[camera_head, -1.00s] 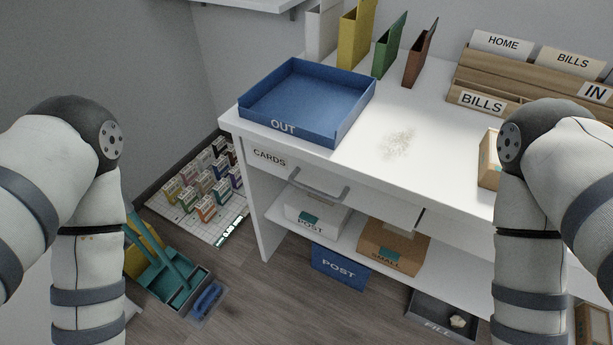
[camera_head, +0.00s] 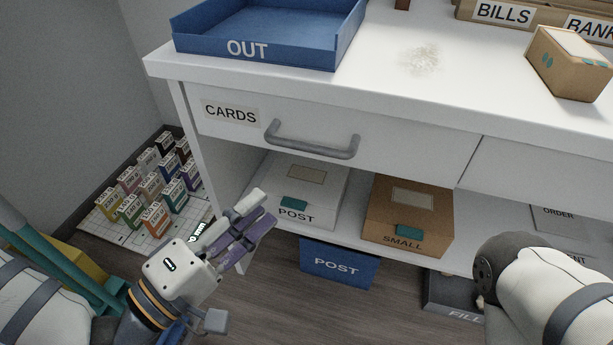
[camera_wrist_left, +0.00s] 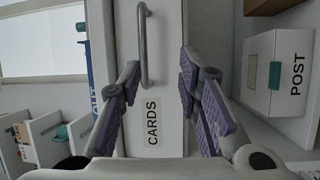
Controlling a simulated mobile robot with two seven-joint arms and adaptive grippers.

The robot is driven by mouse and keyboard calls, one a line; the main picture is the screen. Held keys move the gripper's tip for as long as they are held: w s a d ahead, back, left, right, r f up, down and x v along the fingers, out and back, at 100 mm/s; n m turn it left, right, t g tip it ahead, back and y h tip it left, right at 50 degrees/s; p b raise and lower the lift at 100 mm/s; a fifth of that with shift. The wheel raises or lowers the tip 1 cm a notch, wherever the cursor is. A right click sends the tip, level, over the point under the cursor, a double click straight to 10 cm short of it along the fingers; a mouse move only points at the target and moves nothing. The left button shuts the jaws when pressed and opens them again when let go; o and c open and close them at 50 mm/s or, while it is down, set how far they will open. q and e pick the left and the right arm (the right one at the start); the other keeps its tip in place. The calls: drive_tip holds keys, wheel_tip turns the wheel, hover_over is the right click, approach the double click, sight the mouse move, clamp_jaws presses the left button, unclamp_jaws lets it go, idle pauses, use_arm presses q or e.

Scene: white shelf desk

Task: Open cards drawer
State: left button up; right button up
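The cards drawer (camera_head: 330,160) is a white front under the desk top, with a "CARDS" label (camera_head: 231,112) at its left end. It looks shut. Its grey bar handle (camera_head: 312,146) is free of any gripper. My left gripper (camera_head: 257,215) is below and left of the handle, in front of the desk, apart from it. In the left wrist view the gripper (camera_wrist_left: 158,82) has its purple-padded fingers spread wide and empty. The handle (camera_wrist_left: 144,48) shows ahead between them, nearer the left finger. My right gripper is out of view; only part of the right arm shows.
The blue OUT tray (camera_head: 270,48) stands on the desk top above the drawer. Below are a white POST box (camera_head: 308,178), a brown SMALL box (camera_head: 408,205) and a blue POST bin (camera_head: 338,264). Small boxes stand on a floor mat (camera_head: 165,243) at left.

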sight(306, 143)
use_arm(q)
drive_tip(key=shift+t+h, duration=0.3)
drive_tip(key=shift+h, duration=0.1)
drive_tip(key=x, duration=0.4)
drive_tip(key=r+x, duration=0.1)
drive_tip(key=x, duration=0.3)
drive_tip(key=b+x, duration=0.1)
drive_tip(key=x, duration=0.3)
drive_tip(key=shift+w+a+r, duration=0.15)
drive_tip(key=shift+w+r, duration=0.25)
drive_tip(key=shift+r, duration=0.05)
clamp_jaws()
